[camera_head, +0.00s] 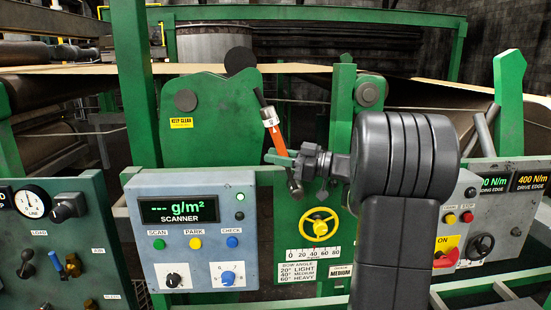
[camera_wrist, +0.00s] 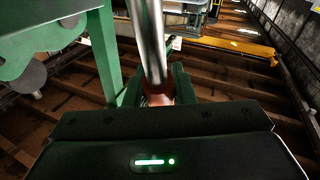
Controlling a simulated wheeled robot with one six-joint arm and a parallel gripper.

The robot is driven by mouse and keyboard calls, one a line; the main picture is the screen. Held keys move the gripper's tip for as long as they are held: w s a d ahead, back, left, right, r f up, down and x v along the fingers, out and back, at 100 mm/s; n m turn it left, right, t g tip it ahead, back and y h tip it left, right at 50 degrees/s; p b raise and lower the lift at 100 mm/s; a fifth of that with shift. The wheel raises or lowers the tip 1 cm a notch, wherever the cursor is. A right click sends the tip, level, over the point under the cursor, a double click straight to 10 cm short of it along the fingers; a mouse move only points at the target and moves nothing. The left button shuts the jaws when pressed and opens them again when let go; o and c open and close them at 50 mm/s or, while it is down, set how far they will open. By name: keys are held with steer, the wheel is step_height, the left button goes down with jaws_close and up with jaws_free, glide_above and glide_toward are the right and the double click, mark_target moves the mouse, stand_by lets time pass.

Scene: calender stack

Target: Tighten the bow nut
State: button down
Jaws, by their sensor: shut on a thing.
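My gripper (camera_head: 281,160) is shut on an orange-handled tool (camera_head: 274,134), in front of the green machine frame. The tool has a white tag and a dark upper end, and leans with its top to the left. Its lower end shows just below my gripper. In the wrist view the tool's silver shaft (camera_wrist: 152,45) rises from between my green fingers (camera_wrist: 158,92), with a bit of orange at its base. The bow nut cannot be clearly made out; my gripper and arm cover part of the green plate. I cannot tell whether the tool touches a nut.
Below my gripper is a yellow handwheel (camera_head: 320,224) above the bow angle scale (camera_head: 314,254). The scanner box (camera_head: 193,233) stands to the left. A control box with a yellow and red switch (camera_head: 446,252) stands to the right. Green posts and a sheet are behind.

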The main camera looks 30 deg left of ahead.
steer(key=shift+w+d+r+y, duration=0.15)
steer(key=shift+d+y, duration=0.15)
steer(key=shift+w+d+r+m+y, duration=0.15)
steer(key=shift+d+m+y, duration=0.15)
steer(key=shift+y, duration=0.1)
stand_by(0.6)
steer(key=shift+w+d+r+y+b, duration=0.15)
steer(key=shift+w+d+y+b, duration=0.15)
steer(key=shift+d+y, duration=0.1)
steer(key=shift+w+d+r+m+y, duration=0.15)
steer(key=shift+w+d+m+y, duration=0.1)
steer(key=shift+d+m+y, duration=0.3)
steer(key=shift+a, duration=0.1)
steer(key=shift+b, duration=0.3)
steer(key=shift+w+d+m+y, duration=0.25)
steer(key=shift+d+y, duration=0.2)
steer(key=shift+y, duration=0.1)
